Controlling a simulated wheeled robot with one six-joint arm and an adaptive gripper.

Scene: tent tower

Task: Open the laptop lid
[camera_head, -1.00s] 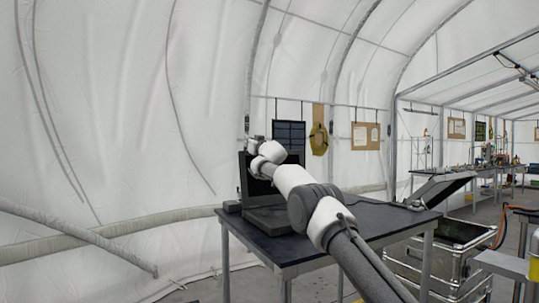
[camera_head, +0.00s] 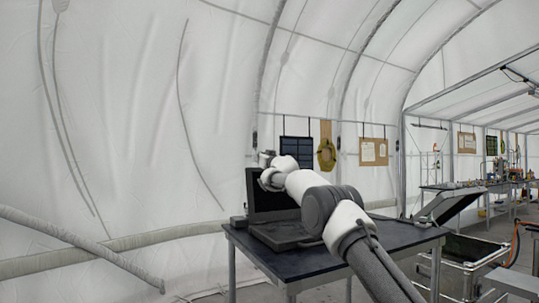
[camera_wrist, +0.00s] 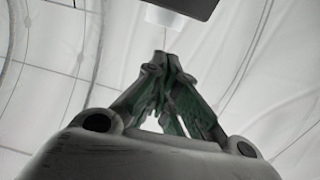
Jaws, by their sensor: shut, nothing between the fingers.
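The black laptop (camera_head: 285,237) sits on the dark table near its left end. Its lid (camera_head: 262,207) stands raised at a steep angle from the base, with the dark screen facing me. My arm hides part of the screen and the right part of the base. My gripper (camera_head: 265,157) is at the top edge of the lid; I cannot tell whether it touches it. In the wrist view my gripper (camera_wrist: 163,60) is shut, its fingertips together with nothing between them. A dark edge at the top of that view is too cut off to name.
The dark table (camera_head: 385,238) has clear room right of the laptop. A small dark box (camera_head: 238,222) sits left of the laptop. A tilted panel (camera_head: 447,205) and a metal-framed case (camera_head: 470,250) stand to the right. The white tent wall (camera_head: 130,130) rises behind.

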